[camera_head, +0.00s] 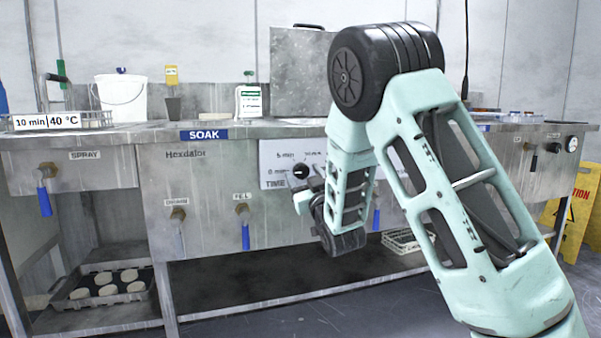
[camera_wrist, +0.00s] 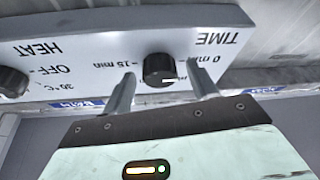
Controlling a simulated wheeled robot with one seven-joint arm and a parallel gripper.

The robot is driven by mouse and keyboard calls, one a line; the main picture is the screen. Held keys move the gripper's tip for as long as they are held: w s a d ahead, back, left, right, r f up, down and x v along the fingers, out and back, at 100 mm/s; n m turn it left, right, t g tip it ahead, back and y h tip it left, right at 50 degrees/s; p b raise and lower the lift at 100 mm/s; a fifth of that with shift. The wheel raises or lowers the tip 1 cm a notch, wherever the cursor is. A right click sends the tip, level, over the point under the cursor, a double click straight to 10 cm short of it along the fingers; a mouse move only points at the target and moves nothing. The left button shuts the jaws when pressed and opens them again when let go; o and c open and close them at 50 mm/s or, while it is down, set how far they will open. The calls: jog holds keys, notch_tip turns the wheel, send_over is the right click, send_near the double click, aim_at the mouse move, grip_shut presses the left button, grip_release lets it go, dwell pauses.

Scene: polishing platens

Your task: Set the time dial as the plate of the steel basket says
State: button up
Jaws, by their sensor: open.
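The steel basket (camera_head: 92,119) stands on the counter at the left in the head view. Its white plate (camera_head: 47,121) reads "10 min | 40 °C". The time dial (camera_head: 301,170) is a black knob on a pale panel under the counter edge, near "TIME" lettering; it also shows in the wrist view (camera_wrist: 158,67). Its white mark seems to point left in the head view, toward the 0 min side. My gripper (camera_wrist: 162,88) is open, one finger on each side of the time dial. I cannot tell whether either finger touches it.
In the wrist view a second black knob, the heat dial (camera_wrist: 13,82), sits left of the time dial, near "OFF" and "20 °C". Blue-handled taps (camera_head: 243,232) hang along the front. A white bucket (camera_head: 121,98) and a bottle (camera_head: 249,101) stand on the counter.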

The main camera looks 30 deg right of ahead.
jog(key=c, duration=1)
